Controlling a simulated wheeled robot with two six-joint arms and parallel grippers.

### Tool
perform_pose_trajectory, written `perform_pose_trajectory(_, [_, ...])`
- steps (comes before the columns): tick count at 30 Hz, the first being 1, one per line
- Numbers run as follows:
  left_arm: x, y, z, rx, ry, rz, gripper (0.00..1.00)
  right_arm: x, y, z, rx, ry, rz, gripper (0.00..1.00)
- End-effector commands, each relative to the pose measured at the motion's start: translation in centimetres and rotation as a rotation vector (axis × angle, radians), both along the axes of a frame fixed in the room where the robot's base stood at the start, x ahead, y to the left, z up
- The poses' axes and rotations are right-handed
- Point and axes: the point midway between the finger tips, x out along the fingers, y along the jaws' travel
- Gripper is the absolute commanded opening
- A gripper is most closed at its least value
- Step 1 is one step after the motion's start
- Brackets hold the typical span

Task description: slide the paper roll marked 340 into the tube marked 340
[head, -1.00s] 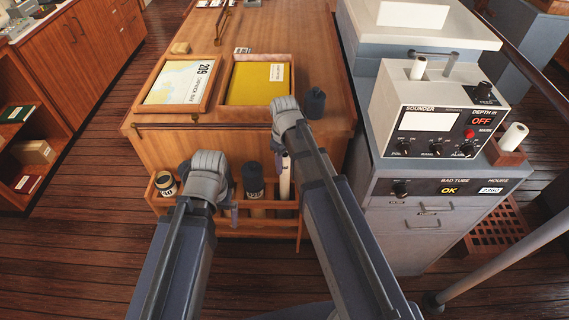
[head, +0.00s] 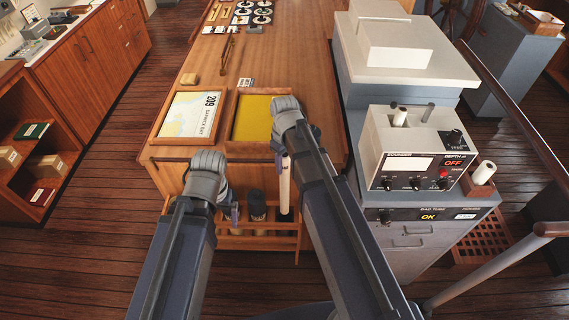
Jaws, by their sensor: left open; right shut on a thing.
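A white paper roll (head: 285,188) hangs upright below my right gripper (head: 281,152), which is shut on its upper end. No mark is readable on it. Its lower end is at the wooden tube rack (head: 262,242) on the cabinet front; I cannot tell whether it is inside a tube or in front of one. A dark-topped tube (head: 257,207) stands in the rack just left of the roll; its label is not readable now. My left gripper (head: 230,208) is open and empty, left of that tube. My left arm hides the rack's left part. No 340 mark is readable.
The wooden chart table (head: 290,60) carries a framed chart marked 209 (head: 190,116) and a yellow-bottomed tray (head: 252,118). Plank floor is clear at left.

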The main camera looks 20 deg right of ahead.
Motion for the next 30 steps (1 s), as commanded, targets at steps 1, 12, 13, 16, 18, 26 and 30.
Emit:
perform_pose_trajectory(1, [0.0, 0.0, 1.8, 0.000, 0.000, 0.001, 1.00, 0.0, 0.0, 1.8, 0.000, 0.000, 0.000, 0.00])
perform_pose_trajectory(12, [0.0, 0.0, 3.8, -0.002, 0.000, 0.008, 1.00, 0.0, 0.0, 3.8, 0.000, 0.000, 0.000, 0.00])
perform_pose_trajectory(13, [0.0, 0.0, 3.8, -0.002, 0.000, 0.008, 1.00, 0.0, 0.0, 3.8, 0.000, 0.000, 0.000, 0.00])
perform_pose_trajectory(16, [0.0, 0.0, 4.2, -0.002, 0.000, 0.008, 1.00, 0.0, 0.0, 4.2, 0.000, 0.000, 0.000, 0.00])
perform_pose_trajectory(18, [0.0, 0.0, 4.7, -0.002, 0.000, 0.008, 1.00, 0.0, 0.0, 4.7, 0.000, 0.000, 0.000, 0.00])
perform_pose_trajectory(26, [0.0, 0.0, 7.3, -0.002, 0.000, 0.008, 1.00, 0.0, 0.0, 7.3, 0.000, 0.000, 0.000, 0.00])
perform_pose_trajectory(30, [0.0, 0.0, 8.2, -0.002, 0.000, 0.008, 1.00, 0.0, 0.0, 8.2, 0.000, 0.000, 0.000, 0.00])
